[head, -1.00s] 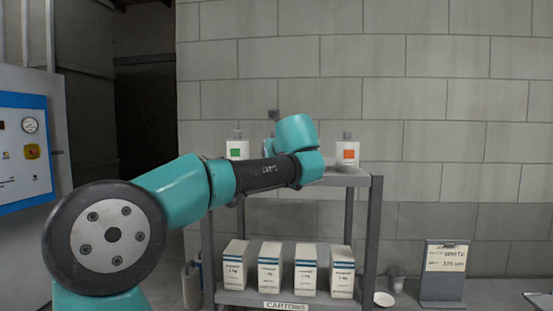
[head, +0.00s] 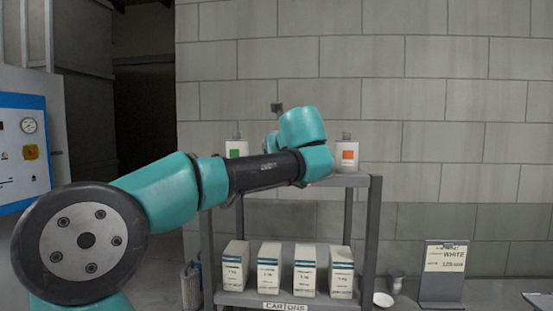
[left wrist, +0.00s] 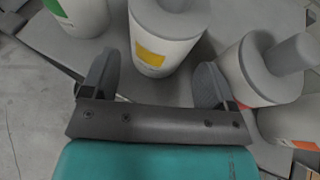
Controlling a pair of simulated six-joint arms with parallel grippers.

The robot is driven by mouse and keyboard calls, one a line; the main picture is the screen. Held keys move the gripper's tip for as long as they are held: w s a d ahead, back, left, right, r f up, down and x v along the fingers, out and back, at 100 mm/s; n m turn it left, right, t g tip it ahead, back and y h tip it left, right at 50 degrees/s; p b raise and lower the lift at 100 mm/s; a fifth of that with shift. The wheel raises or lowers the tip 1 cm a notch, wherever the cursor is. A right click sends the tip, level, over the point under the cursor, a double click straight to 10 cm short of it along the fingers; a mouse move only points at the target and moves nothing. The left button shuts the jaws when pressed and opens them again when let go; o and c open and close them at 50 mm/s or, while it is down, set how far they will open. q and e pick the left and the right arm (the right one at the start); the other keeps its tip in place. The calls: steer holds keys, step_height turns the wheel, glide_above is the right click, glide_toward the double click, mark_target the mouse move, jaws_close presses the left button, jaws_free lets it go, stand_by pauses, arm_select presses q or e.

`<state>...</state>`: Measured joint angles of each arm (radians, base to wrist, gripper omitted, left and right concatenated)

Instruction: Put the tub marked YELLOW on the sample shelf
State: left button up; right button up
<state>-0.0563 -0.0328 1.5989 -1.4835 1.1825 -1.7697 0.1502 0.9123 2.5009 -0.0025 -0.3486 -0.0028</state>
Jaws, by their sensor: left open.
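The tub with a yellow label (left wrist: 151,52) stands in the left wrist view with a grey lid at its top. My left gripper (left wrist: 158,64) is open, one finger on each side of this tub's near part; I cannot tell whether they touch it. In the head view my left arm's wrist hides the yellow tub and the fingers. A green-label tub (head: 236,148) stands to the left and an orange-label tub (head: 346,155) to the right, both on the rack's top. My right gripper is not in view. No shelf in view reads as the sample shelf.
The grey rack (head: 374,215) has a lower shelf marked CARTONS, holding several white cartons (head: 271,269). The block wall is behind. A blue-edged panel (head: 25,150) is at left.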

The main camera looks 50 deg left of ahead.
arm_select(q)
steer(key=v, duration=0.8)
steer(key=shift+d, duration=0.1)
stand_by(0.4)
